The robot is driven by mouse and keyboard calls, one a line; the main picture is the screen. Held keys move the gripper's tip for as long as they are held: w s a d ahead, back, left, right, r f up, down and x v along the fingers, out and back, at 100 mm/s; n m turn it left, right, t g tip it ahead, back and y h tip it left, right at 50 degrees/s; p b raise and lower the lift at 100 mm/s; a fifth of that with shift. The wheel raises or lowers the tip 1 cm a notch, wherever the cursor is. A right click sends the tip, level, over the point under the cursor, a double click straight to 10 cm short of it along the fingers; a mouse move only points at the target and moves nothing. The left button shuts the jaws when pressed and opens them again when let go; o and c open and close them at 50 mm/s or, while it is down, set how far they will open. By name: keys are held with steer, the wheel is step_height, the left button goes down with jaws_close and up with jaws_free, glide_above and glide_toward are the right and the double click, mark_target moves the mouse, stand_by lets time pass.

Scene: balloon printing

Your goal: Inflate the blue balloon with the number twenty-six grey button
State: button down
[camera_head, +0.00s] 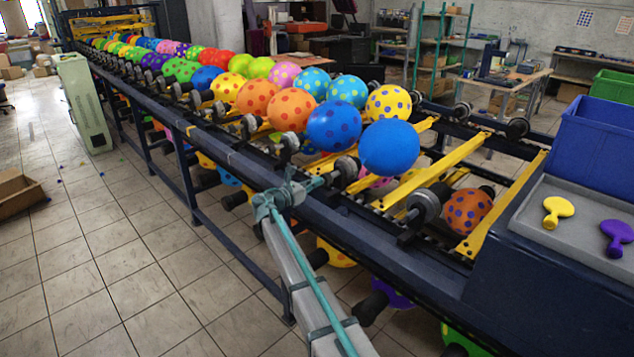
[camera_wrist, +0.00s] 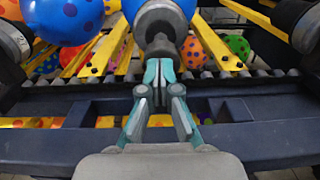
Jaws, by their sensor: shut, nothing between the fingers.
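A plain blue balloon (camera_head: 389,147) sits on the machine near the right end of the row. In the wrist view a blue balloon (camera_wrist: 180,8) shows behind a grey button. The grey button (camera_head: 347,168) is a round knob on the machine's near edge, beside the blue balloon. In the wrist view the grey button (camera_wrist: 160,47) is straight ahead of my fingertips. My gripper (camera_head: 322,181) is shut and empty, its tips at or very close to the knob's lower end; contact is unclear. The wrist view shows the shut teal fingers (camera_wrist: 159,72).
A dark rail (camera_head: 240,155) with several similar knobs runs along the machine's near side. Yellow bars (camera_head: 435,170) cross it. A spotted blue balloon (camera_head: 334,126) is close left. A grey tray (camera_head: 590,210) holds yellow and purple uninflated balloons.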

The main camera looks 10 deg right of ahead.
steer(key=b+v, duration=0.1)
steer(key=v, duration=1.2)
steer(key=shift+a+f, duration=0.1)
